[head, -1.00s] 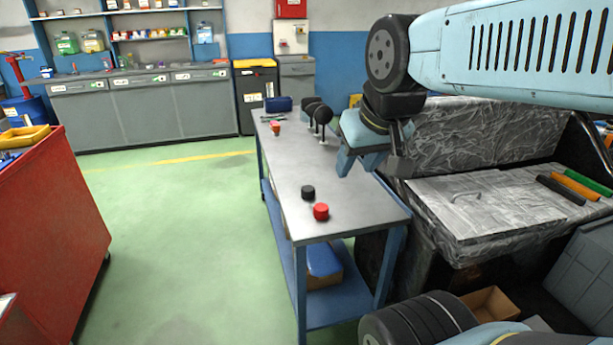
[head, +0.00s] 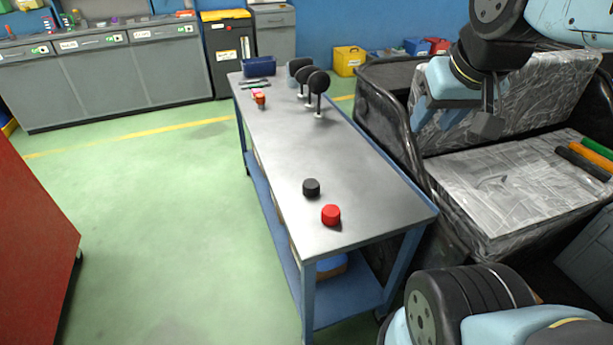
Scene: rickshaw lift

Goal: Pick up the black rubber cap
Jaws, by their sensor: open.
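The black rubber cap (head: 311,187) is a short dark cylinder standing on the near half of the grey metal bench top (head: 290,150). A red cap (head: 331,215) of similar size stands just in front of it and to its right, apart from it. My gripper (head: 455,122) is open and empty at the upper right of the view. It appears above the wrapped rickshaw seat, to the right of the bench and well away from the black cap. Nothing hides either cap.
Black round mirrors on stands (head: 318,82), a dark blue case (head: 259,66) and a small orange-red item (head: 260,98) occupy the bench's far end. The plastic-wrapped rickshaw seat (head: 500,190) lies right of the bench. A red cabinet (head: 35,235) stands left. Green floor between is clear.

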